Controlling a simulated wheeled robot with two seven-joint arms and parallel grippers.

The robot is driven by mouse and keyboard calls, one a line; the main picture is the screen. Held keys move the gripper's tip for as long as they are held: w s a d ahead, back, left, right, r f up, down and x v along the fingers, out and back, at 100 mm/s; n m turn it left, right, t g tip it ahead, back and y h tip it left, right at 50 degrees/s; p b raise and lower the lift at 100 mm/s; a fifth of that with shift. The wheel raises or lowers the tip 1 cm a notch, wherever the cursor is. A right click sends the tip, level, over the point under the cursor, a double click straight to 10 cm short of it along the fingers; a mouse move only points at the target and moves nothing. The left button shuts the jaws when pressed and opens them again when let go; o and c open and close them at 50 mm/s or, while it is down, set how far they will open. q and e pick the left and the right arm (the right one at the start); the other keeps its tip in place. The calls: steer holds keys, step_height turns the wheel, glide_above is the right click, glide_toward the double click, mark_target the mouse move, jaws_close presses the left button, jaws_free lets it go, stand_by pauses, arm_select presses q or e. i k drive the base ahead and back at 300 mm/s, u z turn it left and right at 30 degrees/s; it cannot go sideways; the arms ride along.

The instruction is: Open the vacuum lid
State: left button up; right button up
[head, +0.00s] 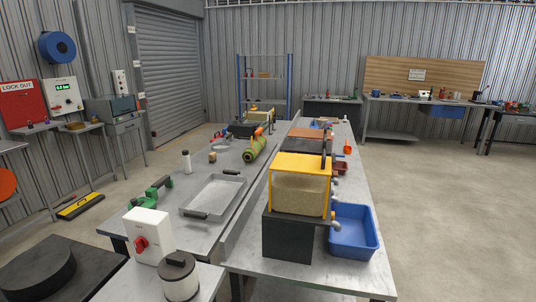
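Neither of my grippers is in view. No thing is plainly marked as the vacuum, so I cannot tell which lid is meant. A grey box-shaped machine (112,108) with a dark top stands on a small bench by the left wall; its top looks closed.
A white box with a red knob (149,238) stands beside the canister. A grey tray (214,194) lies on the left table. A yellow-framed tank (301,184) and a blue tub (353,231) are on the right table. The floor at right is clear.

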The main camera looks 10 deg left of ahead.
mark_target(58, 268)
steer(key=u, duration=0.05)
steer(key=k, duration=0.5)
steer(key=u, duration=1.65)
steer(key=i, duration=0.4)
steer(key=u, duration=1.95)
steer(key=i, duration=2.2)
steer(key=z, duration=0.3)
